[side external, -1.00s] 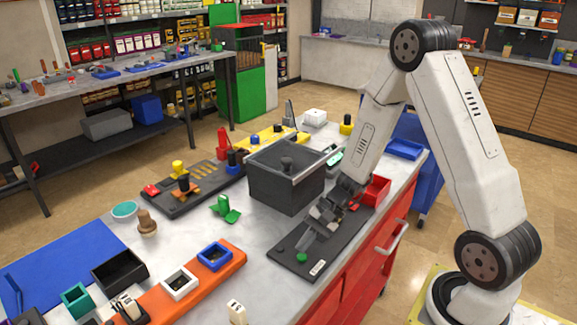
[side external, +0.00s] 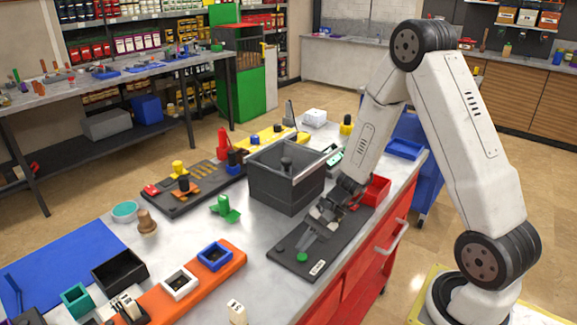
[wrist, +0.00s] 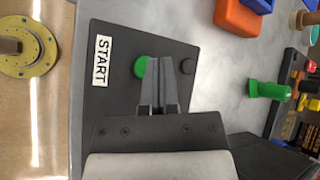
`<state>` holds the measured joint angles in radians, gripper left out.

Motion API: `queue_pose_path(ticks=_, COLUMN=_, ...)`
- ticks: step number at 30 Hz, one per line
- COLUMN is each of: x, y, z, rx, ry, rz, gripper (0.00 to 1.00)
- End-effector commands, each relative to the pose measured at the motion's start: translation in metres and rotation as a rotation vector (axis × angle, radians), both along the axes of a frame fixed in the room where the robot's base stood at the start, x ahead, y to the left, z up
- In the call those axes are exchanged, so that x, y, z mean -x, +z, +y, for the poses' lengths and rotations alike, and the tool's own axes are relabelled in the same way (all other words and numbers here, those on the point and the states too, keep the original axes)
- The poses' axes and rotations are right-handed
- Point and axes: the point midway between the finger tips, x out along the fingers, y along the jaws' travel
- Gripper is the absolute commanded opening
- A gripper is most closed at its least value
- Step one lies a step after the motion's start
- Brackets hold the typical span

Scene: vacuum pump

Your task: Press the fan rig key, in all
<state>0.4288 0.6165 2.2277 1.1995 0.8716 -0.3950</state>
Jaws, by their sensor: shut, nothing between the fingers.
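A dark control plate (side external: 335,247) lies on the near edge of the grey bench, under my gripper. It bears a round green key (side external: 302,257), a smaller black button (wrist: 187,66) and a white label (wrist: 102,60) reading START. The green key also shows in the wrist view (wrist: 140,66), just left of my fingertips and partly covered by them. My gripper (wrist: 166,62) is shut and empty, its fingers slanting down over the plate between the green key and the black button. I cannot tell whether the fingertips touch anything or whether the key is down.
A dark grey open box (side external: 284,190) stands behind the plate, and a red bin (side external: 375,190) sits beside my wrist. A green part (side external: 224,209) and an orange block (side external: 205,278) with sockets lie left of the plate. Bare bench lies between them.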

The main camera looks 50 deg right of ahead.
Motion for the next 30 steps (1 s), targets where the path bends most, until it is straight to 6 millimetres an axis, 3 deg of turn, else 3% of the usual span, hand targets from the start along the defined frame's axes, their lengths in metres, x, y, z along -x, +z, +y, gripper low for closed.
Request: queue_pose_path(ticks=30, x=-0.0001, y=-0.0086, z=0.0000, rx=0.000, ry=0.000, rz=0.000, gripper=0.00)
